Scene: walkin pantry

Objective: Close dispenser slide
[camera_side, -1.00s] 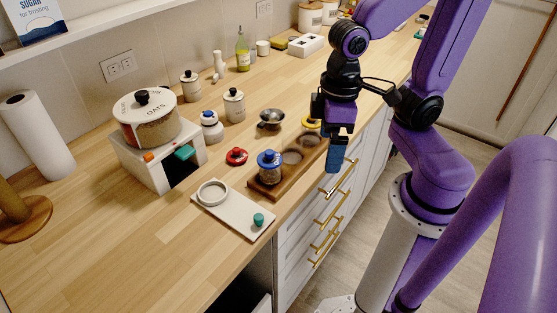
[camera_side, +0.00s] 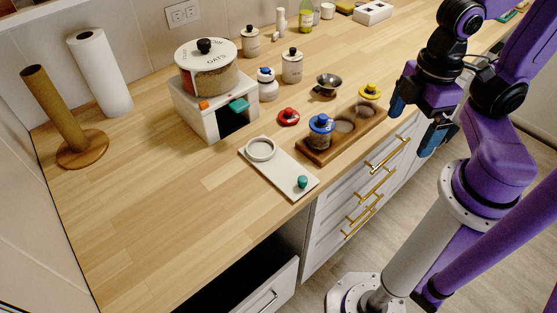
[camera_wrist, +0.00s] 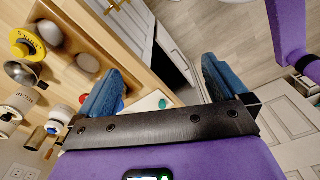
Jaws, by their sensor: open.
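The dispenser (camera_side: 207,123) is a white box on the counter with an orange button and a glass OATS canister (camera_side: 208,75) on top. A teal tab (camera_side: 239,105), seemingly its slide, sticks out of the front above a dark opening. In front lies a pale flat plate (camera_side: 272,179) with a raised ring and a teal knob (camera_side: 302,182); a teal knob also shows in the wrist view (camera_wrist: 163,103). My gripper (camera_side: 411,130) is open and empty near the counter's front edge, well right of the dispenser. Its spread blue fingers show in the wrist view (camera_wrist: 163,70).
A wooden tray (camera_side: 318,154) holds a blue-lidded jar (camera_side: 320,131). A red lid (camera_side: 289,117), metal bowl (camera_side: 326,85) and yellow lid (camera_side: 370,91) stand nearby. Canisters line the back. Gold-handled drawers (camera_side: 372,187) are below; the counter's left front is clear.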

